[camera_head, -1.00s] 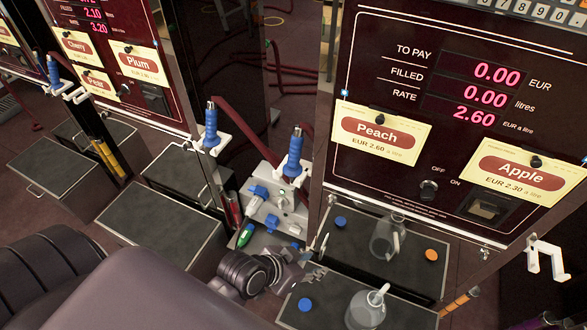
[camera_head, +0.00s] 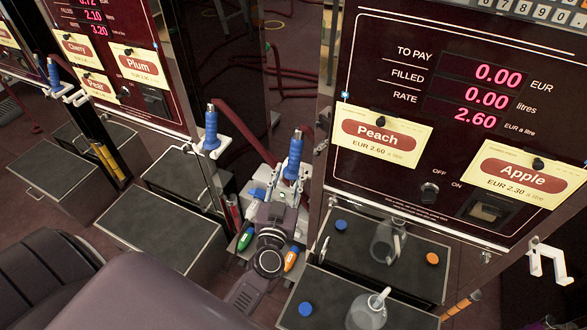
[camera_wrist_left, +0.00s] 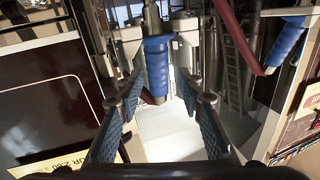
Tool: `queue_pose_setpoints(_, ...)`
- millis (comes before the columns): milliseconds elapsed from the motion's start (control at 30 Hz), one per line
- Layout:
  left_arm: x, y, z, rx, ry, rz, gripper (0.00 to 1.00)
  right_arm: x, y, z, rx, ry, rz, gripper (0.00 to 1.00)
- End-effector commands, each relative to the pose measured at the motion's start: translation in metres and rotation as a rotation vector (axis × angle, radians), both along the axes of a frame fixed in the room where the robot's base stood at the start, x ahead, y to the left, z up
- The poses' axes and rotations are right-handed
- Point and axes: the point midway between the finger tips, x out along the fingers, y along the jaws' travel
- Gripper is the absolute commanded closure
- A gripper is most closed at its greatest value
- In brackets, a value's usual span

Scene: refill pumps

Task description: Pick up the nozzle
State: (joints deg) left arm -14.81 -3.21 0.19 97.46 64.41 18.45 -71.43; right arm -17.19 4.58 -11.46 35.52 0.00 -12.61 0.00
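A blue-gripped nozzle (camera_head: 295,158) stands upright in a white holder at the side of the Peach pump in the head view. A second blue nozzle (camera_head: 210,130) hangs further left. My left gripper (camera_head: 277,192) is just below and left of the nearer nozzle. In the left wrist view, a blue nozzle (camera_wrist_left: 157,68) shows beyond and between the two spread fingers of that gripper (camera_wrist_left: 160,88), with gaps to both sides. Another blue nozzle (camera_wrist_left: 287,45) is at the right of that view. The left gripper is open and empty. My right gripper is not seen.
The Peach and Apple pump panel (camera_head: 440,120) stands close on the right. Glass jugs (camera_head: 387,242) (camera_head: 366,308) and coloured caps sit on dark shelves below it. Dark red hoses (camera_head: 238,125) run behind the nozzles. An empty white hook (camera_head: 546,262) is at the far right.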

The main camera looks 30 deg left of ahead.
Motion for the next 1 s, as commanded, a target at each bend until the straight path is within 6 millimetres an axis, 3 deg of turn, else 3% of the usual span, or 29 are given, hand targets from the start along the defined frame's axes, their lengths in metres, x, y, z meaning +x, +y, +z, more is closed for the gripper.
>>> queue_pose_setpoints(500,0.064,0.016,0.005,0.004,-0.002,-0.002,0.66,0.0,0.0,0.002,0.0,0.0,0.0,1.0)
queue_pose_setpoints(833,0.07,0.017,0.004,0.001,-0.001,-0.003,0.66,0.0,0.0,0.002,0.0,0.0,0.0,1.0)
queue_pose_setpoints(1000,0.07,0.017,0.004,0.001,-0.001,-0.003,0.84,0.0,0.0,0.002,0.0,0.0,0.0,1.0)
